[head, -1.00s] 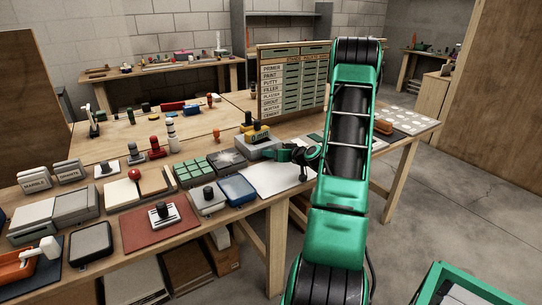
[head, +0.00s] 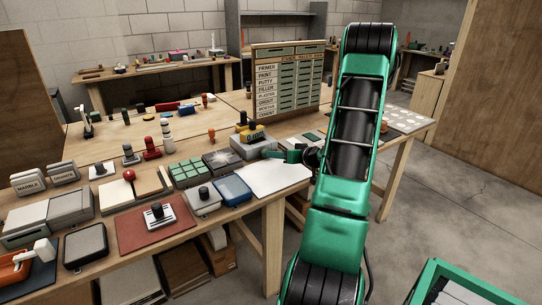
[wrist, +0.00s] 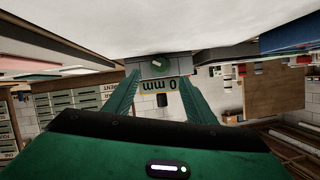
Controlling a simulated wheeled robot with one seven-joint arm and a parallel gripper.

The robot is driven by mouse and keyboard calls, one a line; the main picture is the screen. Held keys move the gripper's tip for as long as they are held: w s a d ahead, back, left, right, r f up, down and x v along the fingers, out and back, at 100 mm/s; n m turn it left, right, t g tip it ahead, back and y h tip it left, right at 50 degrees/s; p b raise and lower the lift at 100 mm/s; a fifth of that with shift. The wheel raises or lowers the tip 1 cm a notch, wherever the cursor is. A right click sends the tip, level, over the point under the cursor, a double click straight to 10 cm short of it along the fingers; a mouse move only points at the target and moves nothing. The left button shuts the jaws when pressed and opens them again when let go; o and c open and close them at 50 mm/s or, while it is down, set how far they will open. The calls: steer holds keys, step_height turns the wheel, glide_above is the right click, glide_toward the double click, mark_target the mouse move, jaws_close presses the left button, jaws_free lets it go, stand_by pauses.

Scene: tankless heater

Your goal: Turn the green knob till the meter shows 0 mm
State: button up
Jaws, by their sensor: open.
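The yellow meter (head: 252,135) sits on a grey block (head: 247,151) on the workbench, with a dark post on top. In the wrist view the meter (wrist: 159,87) appears upside down and reads 0 mm. The green knob (wrist: 159,66) is a dark green disc on the grey block's face with a small lighter mark; I cannot make it out in the head view. My gripper (wrist: 160,79) is open, its green fingers either side of the knob and meter in the picture. In the head view my gripper (head: 270,154) is just right of the block; contact cannot be told.
A white sheet (head: 272,178) lies on the bench below my gripper. A blue tray (head: 234,189), a green tile pad (head: 189,172) and a small pad with a dark knob (head: 204,194) stand left of it. A labelled rack (head: 290,80) stands behind.

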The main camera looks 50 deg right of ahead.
steer(key=shift+v, duration=1.4)
steer(key=shift+a, duration=0.1)
steer(key=a, duration=0.3)
steer(key=a+n+g+y, duration=0.1)
steer(key=a, duration=0.2)
steer(key=w+a+n+g+y, duration=0.1)
steer(key=a, duration=0.2)
steer(key=shift+w+r, duration=0.15)
steer(key=shift+r, duration=0.25)
steer(key=s+a+r+n+g+y, duration=0.1)
steer(key=s+a+g, duration=0.4)
steer(key=a, duration=0.5)
steer(key=s+a+r+m+g, duration=0.2)
steer(key=s+a+r+g, duration=0.1)
steer(key=s, duration=0.8)
steer(key=s+a+r+m+g+h, duration=0.1)
steer(key=s+a+r+m+g, duration=0.1)
steer(key=s+a, duration=0.5)
steer(key=s+r+g, duration=0.1)
steer(key=s+r, duration=0.1)
steer(key=s, duration=0.2)
steer(key=shift+s+a+r+m+g, duration=0.25)
steer(key=shift+s+r+m+g, duration=0.05)
steer(key=shift+r, duration=0.05)
